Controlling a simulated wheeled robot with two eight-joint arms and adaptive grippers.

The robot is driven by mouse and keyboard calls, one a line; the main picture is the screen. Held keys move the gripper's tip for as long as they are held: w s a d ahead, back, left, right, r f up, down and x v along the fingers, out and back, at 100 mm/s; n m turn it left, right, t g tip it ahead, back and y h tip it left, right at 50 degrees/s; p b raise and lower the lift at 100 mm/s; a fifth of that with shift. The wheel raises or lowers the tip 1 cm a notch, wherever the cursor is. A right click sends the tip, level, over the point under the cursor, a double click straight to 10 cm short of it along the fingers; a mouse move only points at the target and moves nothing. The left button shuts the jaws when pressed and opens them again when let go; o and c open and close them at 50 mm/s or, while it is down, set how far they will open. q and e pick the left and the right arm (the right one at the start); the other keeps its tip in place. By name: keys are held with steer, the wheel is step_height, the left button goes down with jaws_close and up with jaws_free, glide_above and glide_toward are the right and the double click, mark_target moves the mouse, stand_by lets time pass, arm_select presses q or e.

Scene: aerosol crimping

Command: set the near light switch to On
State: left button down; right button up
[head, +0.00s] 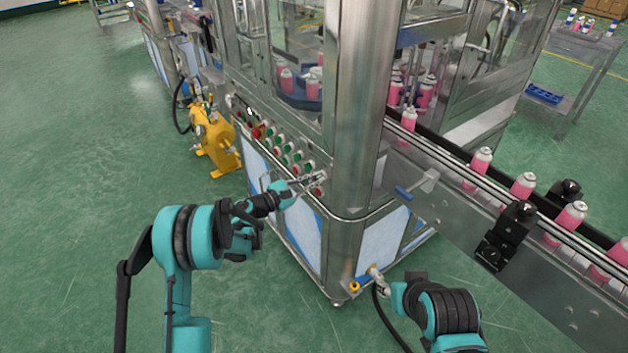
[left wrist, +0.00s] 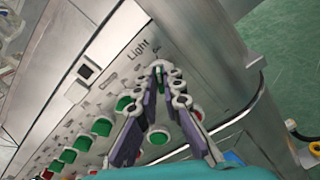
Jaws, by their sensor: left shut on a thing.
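The near light switch (left wrist: 160,76) is at the near end of the machine's control panel, beside the printed word "Light" in the left wrist view. Only a small part of it shows between the fingers, so its position cannot be read. My left gripper (left wrist: 159,70) has its fingertips closed around the switch. In the head view my left gripper (head: 320,177) reaches the panel (head: 266,142) next to the steel corner post. My right gripper (head: 374,273) is low by the machine's front corner, away from the switch; its fingers are too small to judge.
Several green and red buttons (left wrist: 102,126) line the panel close to my left fingers. The corner post (head: 356,110) stands just right of them. A conveyor (head: 440,178) with pink cans runs to the right. A yellow unit (head: 217,140) stands left; open green floor lies beyond.

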stand_by(0.3)
arm_select(q)
steer(key=c, duration=1.7)
jaws_free()
steer(key=v, duration=1.2)
